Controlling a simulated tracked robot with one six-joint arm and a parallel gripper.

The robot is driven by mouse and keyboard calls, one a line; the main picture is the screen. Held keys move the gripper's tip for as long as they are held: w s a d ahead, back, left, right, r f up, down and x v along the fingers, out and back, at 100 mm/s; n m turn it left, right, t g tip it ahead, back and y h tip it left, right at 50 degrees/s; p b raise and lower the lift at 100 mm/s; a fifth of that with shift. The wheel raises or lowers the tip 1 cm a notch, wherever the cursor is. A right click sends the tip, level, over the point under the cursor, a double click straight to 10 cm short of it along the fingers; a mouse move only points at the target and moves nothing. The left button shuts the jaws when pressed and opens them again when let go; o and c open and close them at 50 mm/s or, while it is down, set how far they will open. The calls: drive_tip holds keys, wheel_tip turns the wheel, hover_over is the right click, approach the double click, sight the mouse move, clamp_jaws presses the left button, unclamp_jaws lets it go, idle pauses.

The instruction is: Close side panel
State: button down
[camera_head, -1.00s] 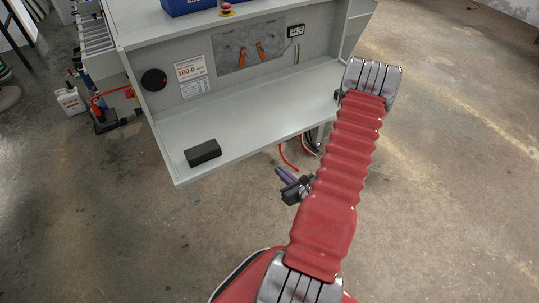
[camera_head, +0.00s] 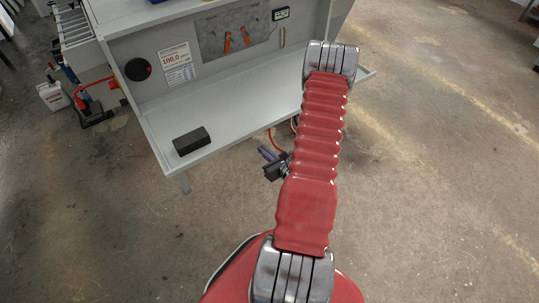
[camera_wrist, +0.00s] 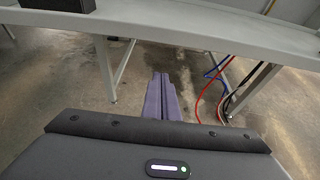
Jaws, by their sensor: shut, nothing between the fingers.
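The plate processor is a light grey unit with an open bay in the upper part of the head view. A flat grey panel (camera_head: 235,122) lies level at the front of the bay; I cannot tell for sure that it is the side panel. Its edge also crosses the top of the wrist view (camera_wrist: 190,35). My gripper (camera_head: 267,153) is partly hidden behind my red arm, just in front of the panel's near edge. In the wrist view its purple fingers (camera_wrist: 159,97) are together and empty, pointing under the panel, apart from it.
A black block (camera_head: 191,141) rests on the panel's left front corner. Metal legs and red, blue and black cables (camera_wrist: 215,85) are under the panel. A white canister (camera_head: 53,96) stands on the floor at left. The floor at right is open.

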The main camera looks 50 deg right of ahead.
drive_tip(key=w+r, duration=0.1)
drive_tip(key=w, duration=0.1)
drive_tip(key=w+d+r, duration=0.1)
drive_tip(key=shift+w+r, duration=0.3)
drive_tip(key=shift+w, duration=0.1)
idle(0.4)
drive_tip(key=shift+d, duration=0.1)
drive_tip(key=shift+r, duration=0.15)
